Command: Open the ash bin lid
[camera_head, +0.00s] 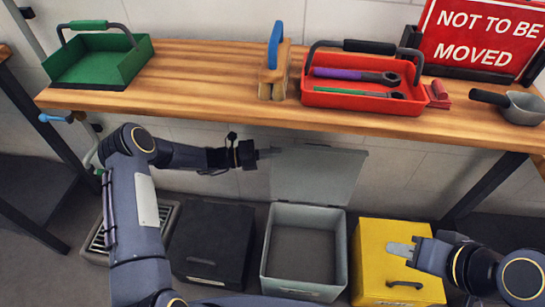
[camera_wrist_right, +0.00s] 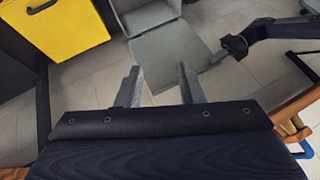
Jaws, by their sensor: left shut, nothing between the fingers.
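A grey bin (camera_head: 304,290) stands open on the floor below the bench, and its inside looks empty. Its grey lid (camera_head: 318,178) is raised upright at the back; I take this for the ash bin, though no label shows. In the right wrist view the lid (camera_wrist_right: 168,55) also stands away from the bin. My left gripper (camera_head: 272,152) is shut and empty at the lid's upper left edge; whether it touches cannot be told. My right gripper (camera_head: 396,248) is above the yellow bin (camera_head: 375,240); in the right wrist view its fingers (camera_wrist_right: 160,85) are apart and empty.
A closed black bin (camera_head: 212,240) stands left of the grey one, beside a floor grate (camera_head: 160,230). The wooden bench (camera_head: 200,80) overhangs behind, carrying a green tray (camera_head: 95,65), a brush (camera_head: 275,65), a red tool tray (camera_head: 365,98), a scoop (camera_head: 522,108) and a red sign (camera_head: 480,38).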

